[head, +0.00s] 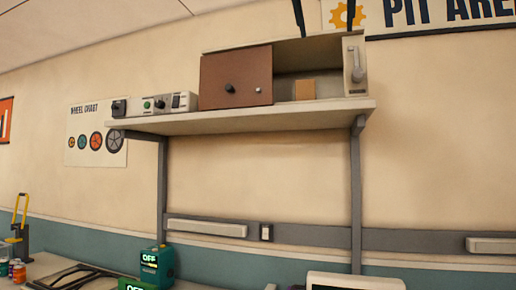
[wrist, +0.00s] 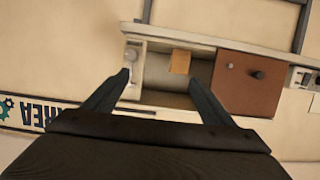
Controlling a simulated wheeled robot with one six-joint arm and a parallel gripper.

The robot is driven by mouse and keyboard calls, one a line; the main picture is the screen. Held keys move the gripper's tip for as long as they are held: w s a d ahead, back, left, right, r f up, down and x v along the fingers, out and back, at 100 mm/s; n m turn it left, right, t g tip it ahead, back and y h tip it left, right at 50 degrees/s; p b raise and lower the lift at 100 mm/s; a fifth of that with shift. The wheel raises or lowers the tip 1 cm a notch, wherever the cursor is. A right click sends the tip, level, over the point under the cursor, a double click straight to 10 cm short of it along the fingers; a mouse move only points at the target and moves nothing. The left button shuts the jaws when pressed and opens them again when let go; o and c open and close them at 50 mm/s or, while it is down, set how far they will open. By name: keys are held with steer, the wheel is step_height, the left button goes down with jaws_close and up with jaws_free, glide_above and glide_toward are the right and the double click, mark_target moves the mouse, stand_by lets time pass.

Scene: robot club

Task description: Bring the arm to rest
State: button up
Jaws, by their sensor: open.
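My gripper (wrist: 160,78) is open in the wrist view, with its two dark fingers spread and nothing between them. Behind the fingers, upside down in that view, is a cabinet on a wall shelf. In the head view the cabinet has a brown sliding-type panel (head: 236,79) on its left and an open bay (head: 308,58) on its right. A small tan block (head: 305,90) is in the bay; it also shows in the wrist view (wrist: 180,62). Dark finger parts hang in at the top edge of the head view, near the cabinet top. The gap between fingers and cabinet is unclear.
The wall shelf (head: 250,119) also holds a control box (head: 170,104) at left; a lever unit (head: 354,65) stands at the bay's right. Below are a green OFF device (head: 157,266) and a pale-framed screen (head: 355,282). The wall below the shelf is mostly bare.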

steer(key=w+a+f+n+g+y, duration=0.15)
steer(key=w+f, duration=0.25)
steer(key=f, duration=0.7)
steer(key=w+a+f+n+g, duration=0.15)
steer(key=w+f, duration=0.35)
steer(key=f, duration=0.6)
step_height(320, 180, down, 22)
steer(key=d+n+g+y+b, duration=0.1)
steer(key=g, duration=0.2)
steer(key=s+d+f+g+y, duration=0.15)
steer(key=s+f, duration=0.25)
steer(key=f, duration=0.7)
steer(key=s+d+f+g, duration=0.2)
steer(key=s+f, duration=0.1)
steer(key=f, duration=0.8)
steer(key=s+d+f+g+b, duration=0.1)
steer(key=s+d+f+g, duration=0.1)
steer(key=s+f, duration=1.4)
steer(key=shift+s+f+g+y, duration=0.3)
steer(key=shift+s+f+g, duration=0.15)
steer(key=shift+f, duration=0.35)
steer(key=shift+w, duration=0.1)
steer(key=shift+c, duration=0.3)
